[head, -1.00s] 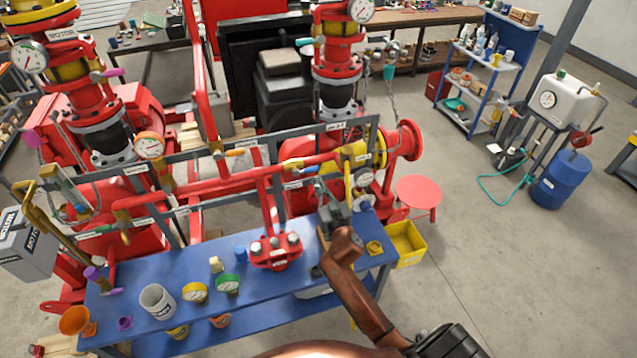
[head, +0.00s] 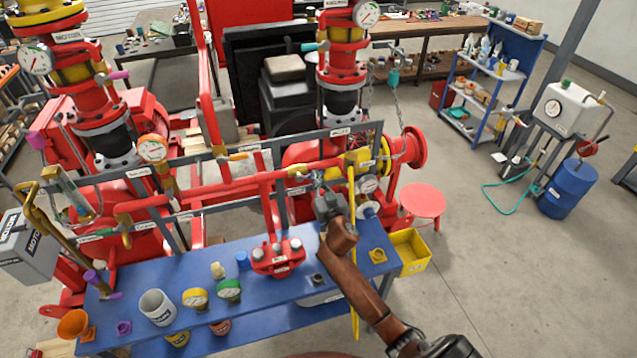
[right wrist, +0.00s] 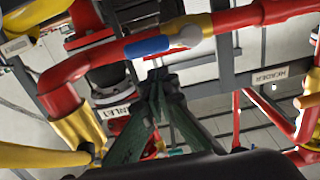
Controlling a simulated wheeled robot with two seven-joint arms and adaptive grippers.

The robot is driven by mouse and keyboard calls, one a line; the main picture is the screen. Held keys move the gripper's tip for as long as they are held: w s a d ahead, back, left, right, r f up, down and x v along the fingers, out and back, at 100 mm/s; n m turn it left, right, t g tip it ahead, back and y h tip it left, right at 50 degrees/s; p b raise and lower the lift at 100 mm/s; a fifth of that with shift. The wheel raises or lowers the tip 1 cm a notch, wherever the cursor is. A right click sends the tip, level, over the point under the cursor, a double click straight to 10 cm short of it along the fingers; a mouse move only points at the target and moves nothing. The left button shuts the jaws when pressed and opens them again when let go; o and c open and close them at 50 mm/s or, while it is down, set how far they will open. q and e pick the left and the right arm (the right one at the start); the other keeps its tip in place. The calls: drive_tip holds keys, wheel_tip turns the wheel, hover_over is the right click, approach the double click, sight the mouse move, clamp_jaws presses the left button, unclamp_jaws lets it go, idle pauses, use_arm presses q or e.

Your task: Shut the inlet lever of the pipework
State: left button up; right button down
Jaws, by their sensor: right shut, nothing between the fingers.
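The pipework is a red pipe run (head: 240,185) with yellow valve parts (head: 350,160) behind the blue bench. In the right wrist view, a blue-sleeved handle (right wrist: 147,47) with a pale end lies along the red pipe, beside a yellow fitting. An INLET label (right wrist: 118,112) shows below it to the left. I cannot tell for sure that this handle is the inlet lever. My right gripper (head: 318,182) is shut and empty at the pipework. Its fingertips (right wrist: 157,75) appear just below the blue sleeve; contact cannot be told. My left gripper is out of view.
A long yellow bar (head: 355,270) rises close to the right of my gripper.

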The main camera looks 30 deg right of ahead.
drive_tip(key=shift+b+x, duration=0.8)
drive_tip(key=shift+x, duration=1.45)
drive_tip(key=shift+s+d+f+b, duration=0.1)
drive_tip(key=shift+d+f+b, duration=0.1)
drive_tip(key=shift+f+b, duration=0.35)
drive_tip(key=shift+s+d+f+b, duration=0.1)
drive_tip(key=shift+d+f+b, duration=0.1)
drive_tip(key=shift+f+b, duration=1.15)
drive_tip(key=shift+f, duration=0.45)
drive_tip(key=shift+a+f+b, duration=1.45)
drive_tip(key=shift+f+b, duration=0.65)
drive_tip(key=shift+f, duration=0.05)
drive_tip(key=s+p, duration=0.3)
drive_tip(key=s, duration=0.5)
drive_tip(key=shift+s+a+r+p, duration=0.2)
drive_tip(key=shift+a+p, duration=0.1)
drive_tip(key=shift+a, duration=0.1)
drive_tip(key=shift+f, duration=0.1)
